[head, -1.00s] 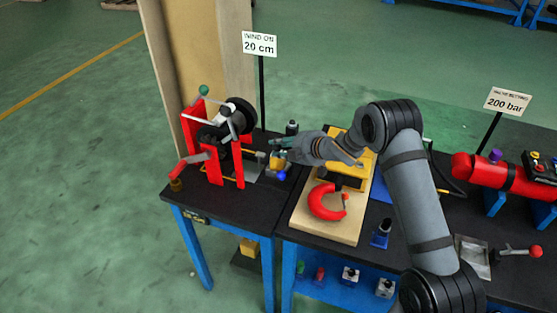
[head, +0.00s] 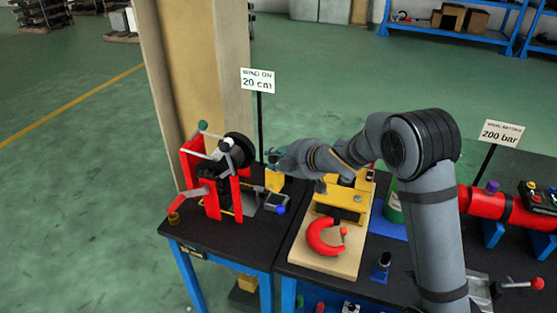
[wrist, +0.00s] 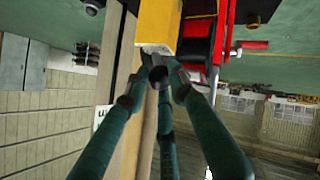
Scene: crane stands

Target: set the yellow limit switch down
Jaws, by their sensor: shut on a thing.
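The yellow limit switch (head: 274,181) shows as an upright yellow block in the head view, just right of the red winding stand (head: 213,187). My gripper (head: 275,160) is at its top and is shut on it. In the wrist view the yellow block (wrist: 158,22) extends up out of frame from the fingertips (wrist: 158,75), with a grey end face towards them. I cannot tell whether the block's lower end touches anything.
A grey part with a blue ball (head: 281,210) sits below the switch on the black bench. A sign on a post (head: 258,80) stands behind. To the right, a wooden board (head: 300,255) carries a yellow fixture (head: 335,215) and a red C-shaped tool (head: 322,240).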

